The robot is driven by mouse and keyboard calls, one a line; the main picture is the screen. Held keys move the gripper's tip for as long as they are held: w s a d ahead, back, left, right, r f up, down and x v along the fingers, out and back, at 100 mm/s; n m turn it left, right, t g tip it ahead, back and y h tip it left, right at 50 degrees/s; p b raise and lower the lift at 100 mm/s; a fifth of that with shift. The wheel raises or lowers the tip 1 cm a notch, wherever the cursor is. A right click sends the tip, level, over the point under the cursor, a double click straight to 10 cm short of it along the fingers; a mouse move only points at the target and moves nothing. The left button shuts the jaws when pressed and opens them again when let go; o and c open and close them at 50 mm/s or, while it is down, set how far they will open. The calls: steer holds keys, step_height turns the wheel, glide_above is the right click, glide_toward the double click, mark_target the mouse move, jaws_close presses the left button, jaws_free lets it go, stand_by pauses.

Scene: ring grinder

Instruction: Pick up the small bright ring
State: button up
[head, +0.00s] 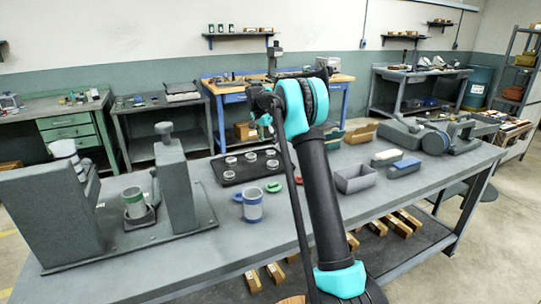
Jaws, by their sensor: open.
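Several small bright metallic rings (250,157) sit in rows on a black tray (240,179) in the middle of the grey workbench. A green ring (273,187) and a red ring (298,180) lie on the bench just in front of the tray. I cannot tell which bright ring is the task's one. My gripper (264,118) is open, raised above and behind the tray in the picture, apart from the rings. Its fingers are small and partly hidden by my arm, which crosses the view and covers the tray's right side.
A grey grinder-like fixture (60,215) with a cup (134,203) stands at the left. A grey-blue mug (252,208) stands near the front. An open grey bin (355,180), a blue block (404,167) and a machine (452,132) are at the right. Bench front is clear.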

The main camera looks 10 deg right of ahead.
steer(key=shift+x, duration=3)
steer(key=c, duration=1.2)
steer(key=shift+c, duration=0.4)
steer(key=shift+a, duration=0.1)
